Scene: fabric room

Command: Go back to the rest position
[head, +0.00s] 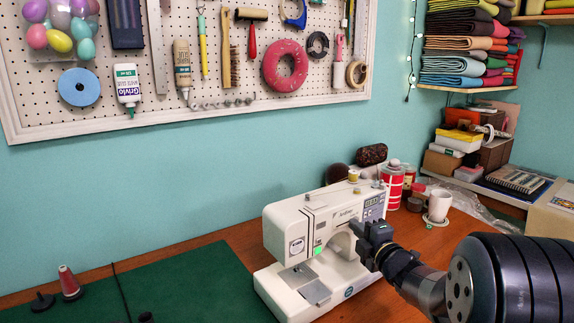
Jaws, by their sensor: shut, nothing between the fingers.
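My gripper (359,231) is in front of the white sewing machine (300,222), near its arm opening. Its fingers are small and dark in this view, and it appears shut with nothing in it. My arm reaches in from the lower right. I cannot tell whether the gripper touches the machine. A small bright green patch (318,250) shows near the machine's needle area, left of my gripper.
A green mat (170,282) covers the table's left side, with a red-and-grey cone (69,282) on it. A white mug (439,205) and red-and-white cans (392,187) stand behind my arm. A pegboard of tools (215,110) hangs above.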

